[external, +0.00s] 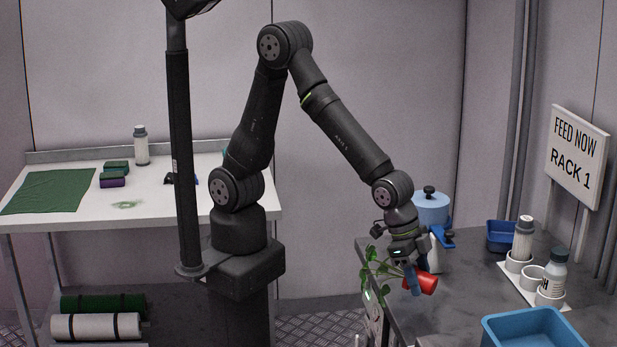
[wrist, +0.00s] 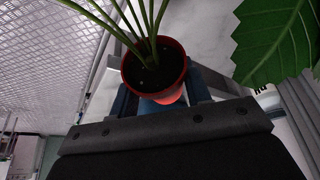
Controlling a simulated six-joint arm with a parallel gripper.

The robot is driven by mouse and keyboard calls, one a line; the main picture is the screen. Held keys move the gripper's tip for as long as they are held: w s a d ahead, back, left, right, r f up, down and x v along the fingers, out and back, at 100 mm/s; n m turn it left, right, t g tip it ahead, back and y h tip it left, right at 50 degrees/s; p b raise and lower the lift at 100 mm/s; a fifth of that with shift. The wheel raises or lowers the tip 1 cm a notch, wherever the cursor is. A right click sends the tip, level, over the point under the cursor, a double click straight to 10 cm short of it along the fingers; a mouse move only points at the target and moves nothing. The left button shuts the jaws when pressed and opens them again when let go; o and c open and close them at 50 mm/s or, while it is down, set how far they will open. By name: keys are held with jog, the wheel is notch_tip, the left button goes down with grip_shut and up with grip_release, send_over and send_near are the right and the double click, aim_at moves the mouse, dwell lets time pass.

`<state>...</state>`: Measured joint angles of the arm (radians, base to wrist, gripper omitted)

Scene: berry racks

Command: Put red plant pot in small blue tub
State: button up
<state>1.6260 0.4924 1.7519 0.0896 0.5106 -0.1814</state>
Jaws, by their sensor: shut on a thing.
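A red plant pot (external: 427,283) with a green leafy plant is tilted on its side in my gripper (external: 413,279), over the left edge of the dark counter. In the wrist view the red pot (wrist: 165,88) with dark soil and green stems sits between the blue fingers of my gripper (wrist: 160,92), which are shut on it. A small dark blue tub (external: 501,237) stands at the back of the counter, right of my gripper. A larger light blue tub (external: 530,330) stands at the front right, cut off by the frame's bottom edge.
A white holder (external: 533,279) with white bottles (external: 555,272) stands on the right of the dark counter (external: 455,300). A light blue lidded container (external: 430,207) stands behind my gripper. A sign (external: 577,155) reads "FEED NOW RACK 1". The counter's middle is clear.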

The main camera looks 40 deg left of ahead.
aim_at(458, 321)
jog(key=w+d+f, duration=0.1)
jog(key=w+f, duration=0.1)
jog(key=w, duration=0.1)
jog(key=w+d+f, duration=0.1)
jog(key=w+f, duration=0.1)
jog(key=w, duration=0.1)
jog(key=w+d+f, duration=0.2)
jog(key=w, duration=0.2)
jog(key=shift+f, duration=0.2)
jog(key=shift+c, duration=0.2)
jog(key=shift+f, duration=2)
jog(key=shift+f, duration=0.1)
jog(key=o, duration=1.1)
jog(key=v, duration=1.1)
jog(key=shift+a+r, duration=0.15)
jog(key=shift+r, duration=0.15)
jog(key=shift+a+r, duration=0.15)
jog(key=shift+r, duration=0.1)
jog(key=shift+c, duration=1.1)
